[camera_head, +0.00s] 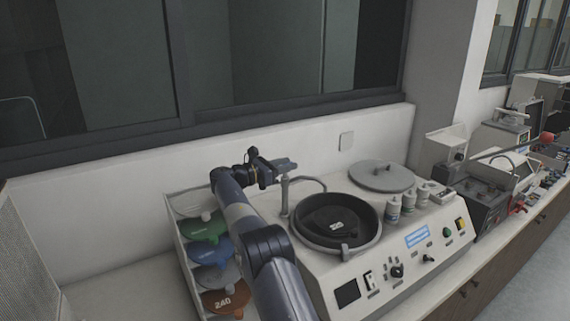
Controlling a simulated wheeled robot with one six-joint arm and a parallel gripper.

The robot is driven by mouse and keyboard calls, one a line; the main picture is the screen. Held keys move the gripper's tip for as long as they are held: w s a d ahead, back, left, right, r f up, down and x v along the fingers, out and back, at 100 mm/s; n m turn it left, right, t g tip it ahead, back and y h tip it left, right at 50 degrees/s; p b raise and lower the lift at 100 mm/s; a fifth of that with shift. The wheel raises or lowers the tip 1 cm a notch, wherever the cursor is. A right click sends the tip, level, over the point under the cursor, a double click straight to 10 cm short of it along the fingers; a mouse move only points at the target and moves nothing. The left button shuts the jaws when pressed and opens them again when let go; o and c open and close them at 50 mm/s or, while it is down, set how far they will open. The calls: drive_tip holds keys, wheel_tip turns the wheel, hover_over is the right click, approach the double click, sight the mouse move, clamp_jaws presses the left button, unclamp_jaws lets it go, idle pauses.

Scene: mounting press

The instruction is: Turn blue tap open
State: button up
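A grey water spout (285,196) stands upright at the left rim of the round black polishing bowl (335,222) on the white machine. I cannot make out a separate blue tap handle; it may be hidden behind my gripper or too small to tell. My gripper (288,164) reaches in from the left, just above the top of the spout. Its grey-blue tips point right. I cannot tell whether it touches the spout or whether its fingers are open or shut.
A rack (188,243) with several coloured discs stands left of the machine. Several white bottles (393,210) and a round grey lid (382,175) are to the right of the bowl. A wall and window stand behind. Other machines (480,197) line the bench at right.

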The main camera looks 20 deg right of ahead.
drive_tip(key=shift+c, duration=0.4)
clamp_jaws()
